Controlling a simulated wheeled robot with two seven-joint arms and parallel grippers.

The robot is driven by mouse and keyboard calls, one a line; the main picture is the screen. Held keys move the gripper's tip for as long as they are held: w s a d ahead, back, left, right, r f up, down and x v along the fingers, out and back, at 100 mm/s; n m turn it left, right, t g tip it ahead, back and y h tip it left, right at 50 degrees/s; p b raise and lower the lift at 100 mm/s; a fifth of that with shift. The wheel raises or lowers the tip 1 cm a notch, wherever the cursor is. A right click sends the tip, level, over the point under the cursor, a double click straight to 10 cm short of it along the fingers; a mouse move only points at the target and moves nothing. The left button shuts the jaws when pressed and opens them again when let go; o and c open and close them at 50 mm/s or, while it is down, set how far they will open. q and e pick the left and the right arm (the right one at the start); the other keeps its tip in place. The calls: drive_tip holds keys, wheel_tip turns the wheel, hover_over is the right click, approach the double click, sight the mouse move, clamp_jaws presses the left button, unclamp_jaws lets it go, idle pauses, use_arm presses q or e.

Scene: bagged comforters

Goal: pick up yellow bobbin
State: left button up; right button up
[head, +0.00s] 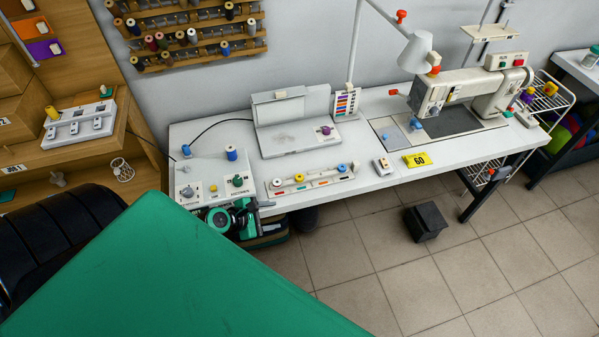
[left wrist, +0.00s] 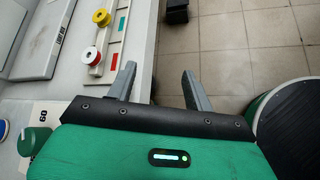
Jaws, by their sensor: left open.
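The yellow bobbin (head: 299,178) sits in a light bobbin tray (head: 320,184) near the front edge of the white table. It also shows at the top of the left wrist view (left wrist: 102,17), beyond a red bobbin (left wrist: 90,56). My left gripper (head: 264,206) is at the table's front edge, just left of the tray. In the left wrist view its fingers (left wrist: 158,84) are apart with nothing between them. One finger is beside the table edge and the other is over the floor. My right gripper is not in view.
A blue bobbin (head: 342,168) sits at the tray's right end. A control box with knobs (head: 213,176) stands left of the tray. A grey lidded machine (head: 290,137) is behind it.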

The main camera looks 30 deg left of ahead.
use_arm(q)
drive_tip(key=w+a+r+n, duration=0.1)
drive_tip(key=n, duration=0.1)
drive_tip(key=a+r+n+t, duration=0.1)
drive_tip(key=a+r+n, duration=0.1)
drive_tip(key=w+a+r+n+t, duration=0.1)
drive_tip(key=a+r+n, duration=0.1)
drive_tip(key=shift+w+r+n, duration=0.2)
drive_tip(key=shift+w+n, duration=0.1)
drive_tip(key=shift+w, duration=0.05)
drive_tip(key=shift+w+a+r+n+t, duration=0.1)
drive_tip(key=shift+w+r+n+t, duration=0.05)
drive_tip(key=shift+r+n+t, duration=0.2)
drive_tip(key=shift+w+f, duration=0.1)
drive_tip(key=shift+w, duration=0.25)
approach(301, 176)
drive_tip(key=shift+w+f+p, duration=0.25)
drive_tip(key=shift+w+p, duration=0.1)
drive_tip(key=shift+p, duration=0.05)
drive_tip(key=shift+w+d+f, duration=0.15)
drive_tip(key=shift+w+d, duration=0.1)
drive_tip(key=shift+w, duration=0.15)
drive_tip(key=x, duration=0.5)
drive_tip(key=shift+w, duration=0.1)
drive_tip(key=shift+w+f, duration=0.1)
drive_tip(key=shift+w, duration=0.05)
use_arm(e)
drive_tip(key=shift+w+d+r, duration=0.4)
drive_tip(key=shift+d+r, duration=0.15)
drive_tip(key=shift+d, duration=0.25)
